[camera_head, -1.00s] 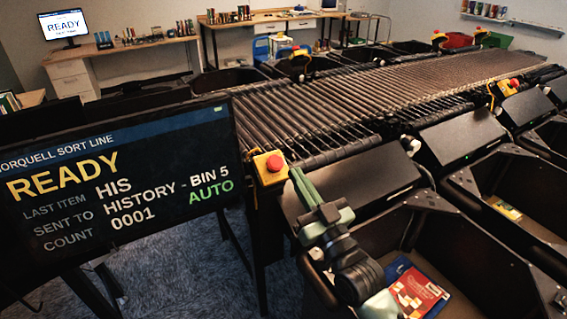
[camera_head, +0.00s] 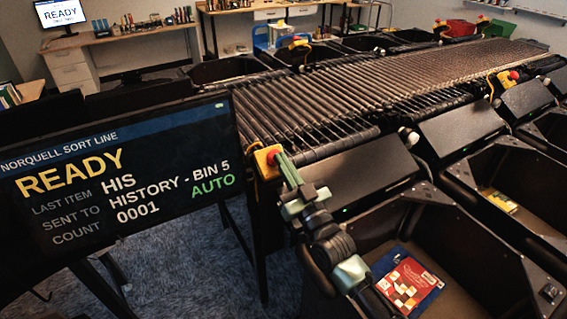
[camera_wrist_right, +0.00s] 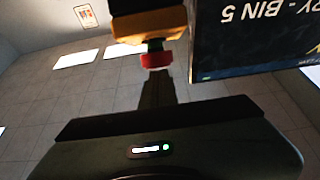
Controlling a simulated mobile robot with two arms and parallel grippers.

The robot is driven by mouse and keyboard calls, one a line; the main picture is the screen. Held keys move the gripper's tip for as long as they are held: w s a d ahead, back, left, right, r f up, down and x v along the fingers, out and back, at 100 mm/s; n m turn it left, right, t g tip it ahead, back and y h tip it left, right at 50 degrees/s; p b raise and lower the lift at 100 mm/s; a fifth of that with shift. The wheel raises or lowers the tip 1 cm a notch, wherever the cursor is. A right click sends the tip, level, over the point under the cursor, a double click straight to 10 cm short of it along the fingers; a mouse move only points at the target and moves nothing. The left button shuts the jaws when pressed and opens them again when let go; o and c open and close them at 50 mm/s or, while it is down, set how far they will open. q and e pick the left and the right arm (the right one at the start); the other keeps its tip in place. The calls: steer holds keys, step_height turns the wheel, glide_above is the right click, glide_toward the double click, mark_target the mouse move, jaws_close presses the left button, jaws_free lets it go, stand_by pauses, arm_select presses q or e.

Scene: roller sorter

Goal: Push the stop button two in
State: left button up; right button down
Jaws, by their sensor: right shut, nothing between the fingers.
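A yellow stop box (camera_head: 266,169) with a red button (camera_head: 272,157) is at the near left corner of the roller line, beside the screen. No number is readable on it. My right gripper (camera_head: 281,158) is shut and empty, its fingertips at the red button and partly covering it. In the right wrist view, the red button (camera_wrist_right: 156,60) hangs under the yellow box (camera_wrist_right: 150,25), straight ahead of the shut fingers (camera_wrist_right: 157,78). The tips look very close to the cap; I cannot tell if they touch. My left gripper is not in view.
The READY screen (camera_head: 120,175) stands close left of the button. Black bins line the near side; one holds a red and blue book (camera_head: 408,284). Another stop button (camera_head: 514,75) is farther right, and others are along the far side. The rollers (camera_head: 380,85) are clear.

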steer(key=shift+w+a+f+b, duration=0.1)
steer(key=shift+w+f+b, duration=0.05)
steer(key=shift+f+b, duration=0.35)
steer(key=shift+w+a+f+b, duration=0.1)
steer(key=shift+w+f+b, duration=0.05)
steer(key=shift+f+b, duration=0.3)
steer(key=shift+f, duration=0.1)
steer(key=r+b+v, duration=0.1)
steer(key=b+v, duration=0.1)
steer(key=v, duration=0.5)
steer(key=shift+s+d+b, duration=0.2)
steer(key=shift+s+b, duration=0.15)
steer(key=shift+f, duration=0.1)
steer(key=shift+d, duration=0.1)
